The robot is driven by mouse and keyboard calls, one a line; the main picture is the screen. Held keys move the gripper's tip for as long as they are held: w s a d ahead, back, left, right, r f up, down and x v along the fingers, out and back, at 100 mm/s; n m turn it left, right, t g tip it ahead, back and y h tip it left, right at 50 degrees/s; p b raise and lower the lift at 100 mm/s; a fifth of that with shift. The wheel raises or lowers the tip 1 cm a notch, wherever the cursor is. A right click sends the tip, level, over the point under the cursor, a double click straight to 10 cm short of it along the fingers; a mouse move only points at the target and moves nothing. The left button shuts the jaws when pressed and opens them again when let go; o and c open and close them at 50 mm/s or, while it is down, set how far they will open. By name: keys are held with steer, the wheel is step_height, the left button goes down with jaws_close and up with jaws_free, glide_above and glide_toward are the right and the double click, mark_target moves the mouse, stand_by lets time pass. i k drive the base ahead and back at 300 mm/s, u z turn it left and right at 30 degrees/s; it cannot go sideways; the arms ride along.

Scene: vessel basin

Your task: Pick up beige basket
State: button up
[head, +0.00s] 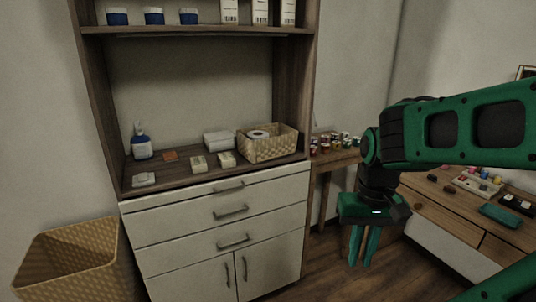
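A beige woven basket (283,150) stands on the cabinet's counter at its right end, with a white roll in it. A larger yellowish-beige woven basket (75,264) is at the lower left beside the cabinet, cut off by the picture's bottom edge. My gripper (362,261) hangs with its fingers pointing down, to the right of the cabinet and apart from both baskets. A gap shows between its two teal fingers, and I see nothing held in it.
The wooden cabinet counter (190,177) also carries a blue-white bottle (141,143), a white box (217,140) and small blocks. Jars (345,137) stand on a side table behind my arm. A wooden desk (440,204) is at right. Wooden floor shows between cabinet and desk.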

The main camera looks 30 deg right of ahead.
mark_target(283, 141)
steer(key=u, duration=0.3)
steer(key=i, duration=0.95)
steer(key=u, duration=0.1)
